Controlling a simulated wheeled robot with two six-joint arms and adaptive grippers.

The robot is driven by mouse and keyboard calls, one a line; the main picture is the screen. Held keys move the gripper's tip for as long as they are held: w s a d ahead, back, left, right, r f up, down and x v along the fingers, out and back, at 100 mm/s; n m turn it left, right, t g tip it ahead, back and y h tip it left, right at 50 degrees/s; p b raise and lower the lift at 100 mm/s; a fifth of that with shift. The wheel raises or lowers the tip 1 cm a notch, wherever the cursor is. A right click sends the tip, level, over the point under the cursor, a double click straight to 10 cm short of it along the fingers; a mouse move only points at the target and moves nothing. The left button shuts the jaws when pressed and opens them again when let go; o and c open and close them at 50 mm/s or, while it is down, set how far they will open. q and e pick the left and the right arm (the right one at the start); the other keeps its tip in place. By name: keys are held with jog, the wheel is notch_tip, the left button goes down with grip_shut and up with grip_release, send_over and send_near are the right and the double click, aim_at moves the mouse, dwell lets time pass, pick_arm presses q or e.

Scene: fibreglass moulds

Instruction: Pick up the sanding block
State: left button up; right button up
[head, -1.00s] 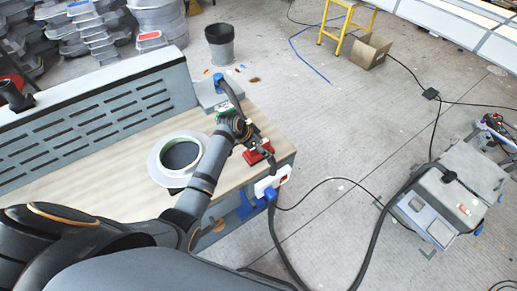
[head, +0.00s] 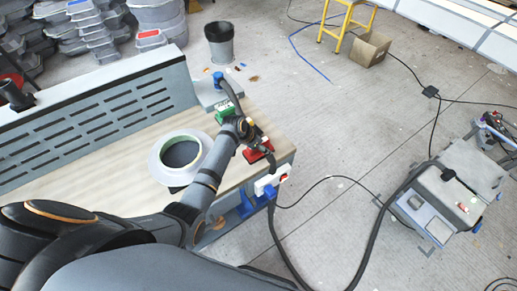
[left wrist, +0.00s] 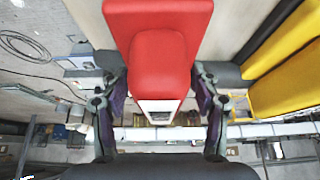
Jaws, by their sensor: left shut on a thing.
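The sanding block (head: 252,156) is red and shows at the right end of the wooden bench top in the head view, partly hidden by my left gripper. In the left wrist view the red block (left wrist: 158,57) fills the top middle, with a raised rounded part and a pale end towards me. My left gripper (left wrist: 160,95) has one finger on each side of it and is shut on it. In the head view my left gripper (head: 267,157) is over the bench end. I cannot tell whether the block touches the bench. My right gripper is not in view.
A white roll with a dark centre (head: 192,148) lies beside my left arm on the bench (head: 110,178). A green object (head: 226,115) is close behind the wrist. A slotted grey panel (head: 95,115) borders the bench. Yellow-and-black shapes (left wrist: 285,60) are right of the block in the wrist view.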

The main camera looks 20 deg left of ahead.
pick_arm(q)
jog(key=shift+r+p, duration=0.3)
jog(key=shift+p, duration=0.05)
jog(key=r+p, duration=0.2)
jog(key=p, duration=0.1)
jog(key=s+r+p, duration=0.1)
jog(key=r+p, duration=0.2)
jog(key=p, duration=0.1)
jog(key=shift+s+d+r, duration=0.15)
jog(key=shift+r, duration=0.15)
jog(key=s+d+r, duration=0.3)
jog(key=s+r, duration=0.4)
jog(key=s, duration=0.5)
jog(key=shift+s+b, duration=0.15)
jog(key=shift+b, duration=0.3)
